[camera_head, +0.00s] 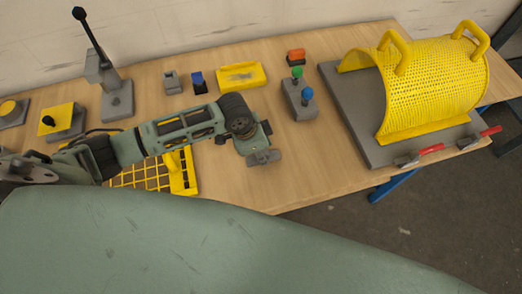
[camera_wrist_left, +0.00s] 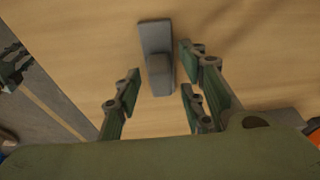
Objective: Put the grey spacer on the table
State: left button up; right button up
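The grey spacer (camera_head: 264,158) appears just below my left gripper (camera_head: 256,146), near the front edge of the wooden table. In the left wrist view the spacer (camera_wrist_left: 155,40) is a flat grey bar with a raised block, seen against the wood. My left gripper (camera_wrist_left: 159,88) has its green fingers spread, with gaps to either side of the spacer. The spacer seems to lie on the table, but the contact beneath it is hidden. My right gripper is in neither view.
The wooden table (camera_head: 325,165) is clear right of the left gripper. A grey base with a yellow perforated guard (camera_head: 435,95) stands at right. A grey button box (camera_head: 299,100), a yellow tray (camera_head: 241,76) and a lever stand (camera_head: 117,100) are behind. A yellow grid (camera_head: 150,178) lies by my arm.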

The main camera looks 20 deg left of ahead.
aim_at(252, 160)
pick_arm(q)
jog(key=shift+r, duration=0.1)
jog(key=b+v, duration=0.1)
jog(key=v, duration=1.1)
jog(key=shift+r, duration=0.1)
